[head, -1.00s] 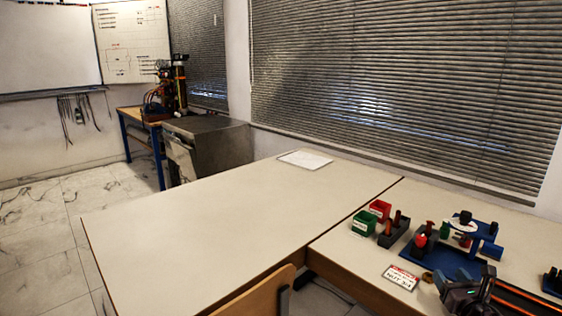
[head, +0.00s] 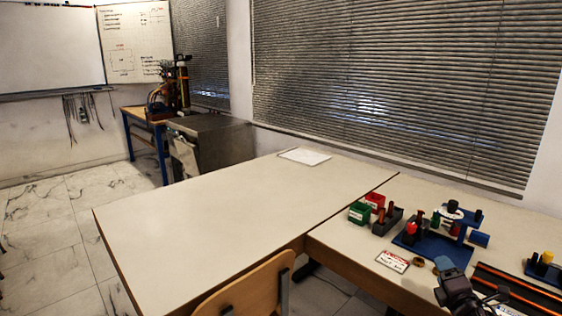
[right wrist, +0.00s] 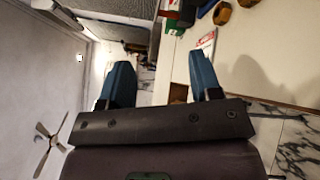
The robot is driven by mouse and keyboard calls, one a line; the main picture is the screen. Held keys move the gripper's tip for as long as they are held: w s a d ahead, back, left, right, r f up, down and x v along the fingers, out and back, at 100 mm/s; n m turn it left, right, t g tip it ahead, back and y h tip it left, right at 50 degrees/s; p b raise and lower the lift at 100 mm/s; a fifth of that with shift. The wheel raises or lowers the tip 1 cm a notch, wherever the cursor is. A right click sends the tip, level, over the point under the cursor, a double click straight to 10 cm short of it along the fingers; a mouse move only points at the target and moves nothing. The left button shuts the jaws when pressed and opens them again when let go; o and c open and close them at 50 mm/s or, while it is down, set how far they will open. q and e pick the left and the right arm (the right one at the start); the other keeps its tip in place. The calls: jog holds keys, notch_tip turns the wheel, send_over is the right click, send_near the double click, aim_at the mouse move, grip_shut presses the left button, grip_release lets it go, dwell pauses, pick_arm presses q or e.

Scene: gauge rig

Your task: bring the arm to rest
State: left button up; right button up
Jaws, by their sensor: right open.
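My right gripper (head: 447,268) is at the lower right of the head view, near the front edge of the right-hand bench (head: 345,238). In the right wrist view its two blue-grey fingers (right wrist: 162,78) stand wide apart with nothing between them. The blue gauge rig (head: 440,250) stands on the bench beyond the gripper, apart from it. My left gripper is in neither view.
Red (head: 375,200) and green (head: 359,212) bins, a dark holder (head: 387,224) and a red-and-white card (head: 392,261) lie left of the rig. A dark rail tray (head: 520,290) is to the right.

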pick_arm(q)
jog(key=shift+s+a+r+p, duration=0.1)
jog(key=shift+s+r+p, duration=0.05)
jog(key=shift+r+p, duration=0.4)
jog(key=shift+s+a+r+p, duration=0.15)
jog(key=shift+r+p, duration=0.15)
jog(key=shift+p, duration=0.35)
pick_arm(e)
jog(key=s+a+f+m+g, duration=0.2)
jog(key=s+a+f+m, duration=0.3)
jog(key=s, duration=0.7)
jog(key=s+a+f+m+g+y, duration=0.1)
jog(key=s+a+f+m, duration=0.3)
jog(key=s, duration=0.9)
jog(key=s+a+f+m+g+y, duration=0.1)
jog(key=s+a+f+m+g, duration=0.3)
jog(key=s+a+m, duration=0.3)
jog(key=s+f+m, duration=0.1)
jog(key=s+m, duration=0.2)
jog(key=s, duration=0.2)
jog(key=shift+s+a+f+m, duration=0.15)
jog(key=shift+a+f+m, duration=0.2)
jog(key=shift+a+m, duration=0.05)
